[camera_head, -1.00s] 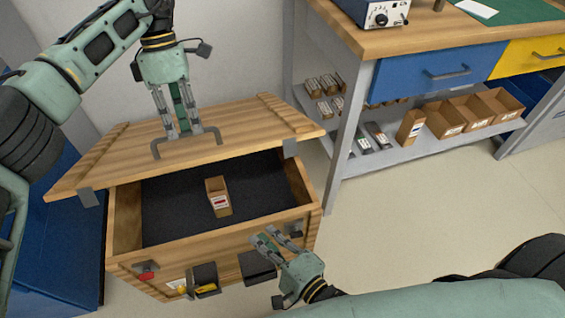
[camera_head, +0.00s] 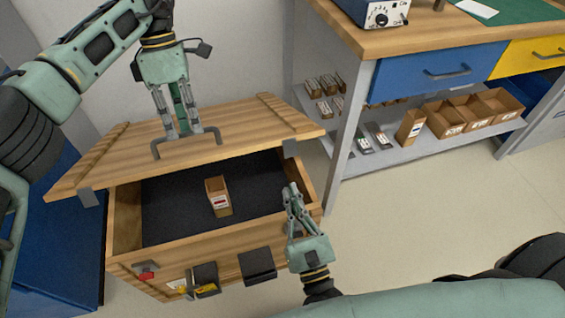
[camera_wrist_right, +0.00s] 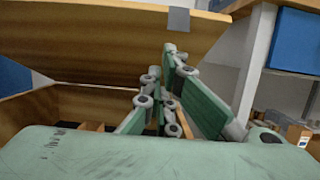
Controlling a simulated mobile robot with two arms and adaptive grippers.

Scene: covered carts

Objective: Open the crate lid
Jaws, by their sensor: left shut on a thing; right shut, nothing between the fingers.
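The wooden crate (camera_head: 225,243) stands on the floor with a dark inside and a small cardboard box (camera_head: 218,197) in it. Its wooden lid (camera_head: 235,128) is raised and tilted over the crate's back, leaving the front open; the lid also shows in the right wrist view (camera_wrist_right: 100,38). My left gripper (camera_head: 183,134) is shut on the lid's dark handle (camera_head: 208,131). My right gripper (camera_head: 291,190) is shut and empty at the crate's right front corner, below the lid's edge; its fingers also fill the middle of the right wrist view (camera_wrist_right: 170,90).
A workbench (camera_head: 420,35) with a blue drawer (camera_head: 435,72) stands at the right. Its lower shelf (camera_head: 400,150) holds small boxes and open cartons. A blue cabinet (camera_head: 70,245) is left of the crate. The floor (camera_head: 400,215) right of the crate is clear.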

